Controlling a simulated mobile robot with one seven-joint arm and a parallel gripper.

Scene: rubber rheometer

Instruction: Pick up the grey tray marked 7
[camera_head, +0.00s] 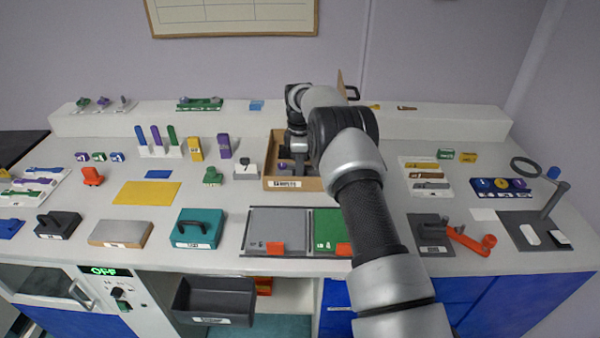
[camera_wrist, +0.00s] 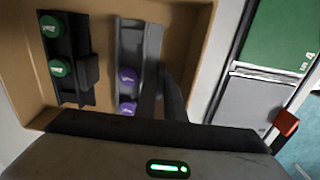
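The grey tray (camera_wrist: 130,42) lies in the wooden box, shown in the wrist view, with purple round pieces on it. No number can be read on it. Beside it to the left lies a darker tray (camera_wrist: 73,84) with green round pieces and a side handle. My gripper (camera_wrist: 166,92) points down into the box, its dark fingers at the right side of the grey tray, where they hide part of it. The gap between the fingers does not show clearly, so I cannot tell whether they hold the tray. In the head view my gripper (camera_head: 299,165) is over the box, mostly hidden by my arm.
The wooden box (camera_head: 292,184) has raised walls close around my gripper. In front of it lie a grey panel (camera_head: 277,222) and a green panel (camera_head: 327,228). A white block with a black knob (camera_head: 245,172) stands left of the box. A slotted holder (camera_head: 425,180) stands to the right.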

